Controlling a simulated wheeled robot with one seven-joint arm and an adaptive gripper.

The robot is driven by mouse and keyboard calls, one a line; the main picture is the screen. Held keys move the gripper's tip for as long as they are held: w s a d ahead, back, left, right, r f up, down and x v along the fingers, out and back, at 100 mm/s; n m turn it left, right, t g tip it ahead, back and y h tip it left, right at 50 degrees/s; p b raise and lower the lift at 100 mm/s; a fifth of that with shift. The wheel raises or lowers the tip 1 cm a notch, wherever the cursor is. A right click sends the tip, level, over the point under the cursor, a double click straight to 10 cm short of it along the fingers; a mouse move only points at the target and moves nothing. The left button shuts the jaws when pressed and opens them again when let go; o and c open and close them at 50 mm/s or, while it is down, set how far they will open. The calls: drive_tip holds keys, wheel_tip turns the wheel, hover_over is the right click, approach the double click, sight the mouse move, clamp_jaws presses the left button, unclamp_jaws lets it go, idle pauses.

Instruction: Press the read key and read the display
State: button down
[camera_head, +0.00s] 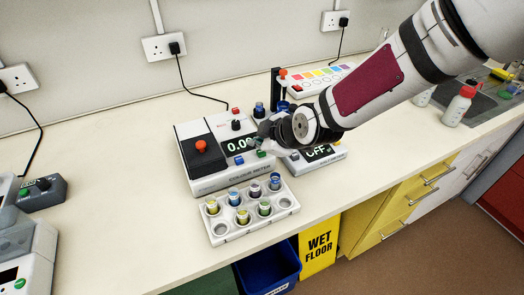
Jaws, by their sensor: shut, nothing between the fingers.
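The colour meter (208,177) is a white and black box on the bench. Its lit display (236,146) shows digits that look like 0.0, with the right end hidden by my gripper. A blue key (239,160) and a green key (262,154) sit along its front edge. Which one is the read key I cannot tell. A red knob (200,145) stands on its left part. My gripper (257,141) is shut and empty, over the meter's right side close above the green key. Whether it touches anything is not clear.
A white rack (233,225) with several coloured vials stands in front of the meter. A second device (322,158) reading OFF is partly behind my gripper. A colour chart panel (325,78) is behind. A bottle (457,107) stands at right.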

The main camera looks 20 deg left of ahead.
sight(259, 153)
drive_tip(key=shift+f+b, duration=0.35)
drive_tip(key=shift+f, duration=0.2)
idle(0.7)
drive_tip(key=shift+r, duration=0.15)
drive_tip(key=shift+r+p, duration=0.45)
drive_tip(key=shift+r, duration=0.35)
wheel_tip(259, 153, up, 6)
drive_tip(key=p, duration=0.3)
idle(1.0)
